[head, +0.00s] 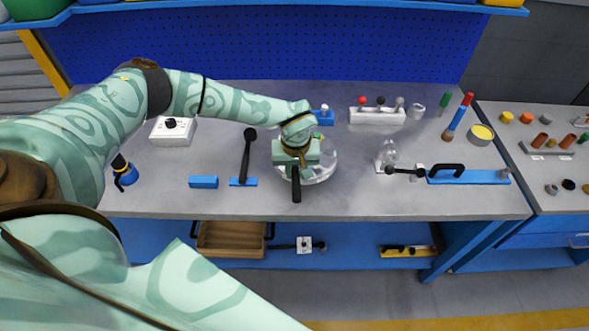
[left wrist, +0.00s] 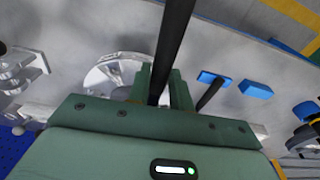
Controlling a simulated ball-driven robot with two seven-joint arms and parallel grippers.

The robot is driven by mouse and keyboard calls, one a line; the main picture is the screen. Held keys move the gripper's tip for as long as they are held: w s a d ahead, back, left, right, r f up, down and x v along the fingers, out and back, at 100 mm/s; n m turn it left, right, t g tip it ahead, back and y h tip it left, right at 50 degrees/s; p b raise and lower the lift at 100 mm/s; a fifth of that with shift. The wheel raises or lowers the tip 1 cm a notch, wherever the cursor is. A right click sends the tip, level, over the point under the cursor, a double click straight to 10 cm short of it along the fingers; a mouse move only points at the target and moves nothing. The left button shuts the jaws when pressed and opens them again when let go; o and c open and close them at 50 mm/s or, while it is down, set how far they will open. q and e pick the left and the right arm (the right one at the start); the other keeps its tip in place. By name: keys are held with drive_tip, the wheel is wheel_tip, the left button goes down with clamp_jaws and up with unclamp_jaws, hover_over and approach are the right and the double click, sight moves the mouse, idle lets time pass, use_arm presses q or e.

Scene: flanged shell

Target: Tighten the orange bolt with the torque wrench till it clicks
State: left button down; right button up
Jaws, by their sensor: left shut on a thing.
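My left gripper (head: 297,168) is shut on a long black bar (head: 296,188), which I take to be the torque wrench. In the left wrist view the bar (left wrist: 174,45) runs between the two green fingers. The gripper is over the silver round flanged shell (head: 326,172), covering much of it. The shell's pale rim also shows in the left wrist view (left wrist: 104,76). The orange bolt cannot be made out on the shell. Whether the wrench touches a bolt is hidden. My right gripper is not in view.
Left of the shell, a black tool (head: 247,150) stands by a blue block (head: 203,182). To the right are a clear fixture (head: 389,156) and a blue plate with a black handle (head: 470,177). A white lever box (head: 377,116) is behind. Bare table lies along the front.

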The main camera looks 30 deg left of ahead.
use_arm(q)
drive_tip(key=shift+r, duration=0.1)
drive_tip(key=shift+w+r+p, duration=0.1)
drive_tip(key=shift+r+p, duration=0.45)
drive_tip(key=shift+p, duration=0.05)
drive_tip(key=shift+r+p, duration=2.3)
drive_tip(key=shift+r, duration=0.15)
drive_tip(key=shift+d, duration=0.1)
